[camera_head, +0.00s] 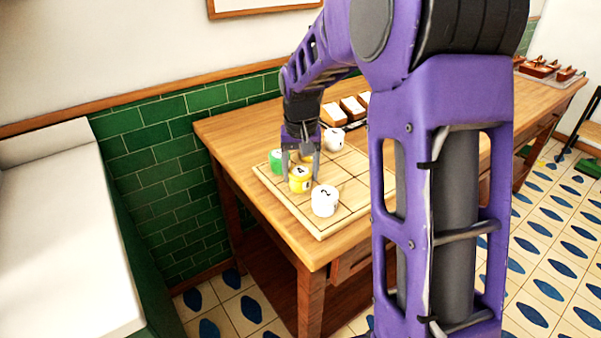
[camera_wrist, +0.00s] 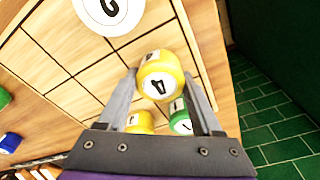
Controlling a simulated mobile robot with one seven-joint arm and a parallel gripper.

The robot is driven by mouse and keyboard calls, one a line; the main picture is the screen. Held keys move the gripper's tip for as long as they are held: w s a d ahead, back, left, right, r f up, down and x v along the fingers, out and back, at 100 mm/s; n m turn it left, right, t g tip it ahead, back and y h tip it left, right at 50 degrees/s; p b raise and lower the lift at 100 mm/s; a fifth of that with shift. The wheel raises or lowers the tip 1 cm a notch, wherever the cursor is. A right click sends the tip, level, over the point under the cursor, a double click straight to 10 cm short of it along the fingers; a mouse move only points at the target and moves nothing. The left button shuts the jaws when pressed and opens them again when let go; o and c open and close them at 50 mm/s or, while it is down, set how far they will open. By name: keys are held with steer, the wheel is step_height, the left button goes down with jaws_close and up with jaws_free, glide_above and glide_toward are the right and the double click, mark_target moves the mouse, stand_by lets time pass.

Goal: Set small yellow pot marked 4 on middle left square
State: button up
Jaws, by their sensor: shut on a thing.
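The small yellow pot marked 4 (camera_head: 300,179) is between the fingers of my gripper (camera_head: 301,168), over the left part of the gridded board (camera_head: 344,182). In the wrist view both fingers close on the sides of this yellow pot (camera_wrist: 160,76), its 4 facing the camera. I cannot tell whether its base touches the board. A large white pot marked 2 (camera_head: 325,200) stands on the board just to its front right. A green pot (camera_head: 276,161) stands behind it to the left. A second yellow pot (camera_wrist: 138,122) shows beside the green pot (camera_wrist: 181,122) in the wrist view.
Another white pot (camera_head: 334,140) stands toward the board's back. Wooden holders with white tops (camera_head: 352,107) lie behind it on the table (camera_head: 229,127). In the wrist view a blue piece (camera_wrist: 10,143) lies off the board. My arm hides the board's right side.

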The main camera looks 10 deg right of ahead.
mark_target(301, 175)
steer(key=shift+f, duration=0.1)
steer(key=o, duration=1.5)
steer(key=r, duration=0.4)
steer(key=s+r+p, duration=0.1)
steer(key=r, duration=0.3)
steer(key=r+p, duration=0.1)
steer(key=r, duration=0.3)
steer(key=shift+s+a+r, duration=0.1)
steer(key=shift+s, duration=0.1)
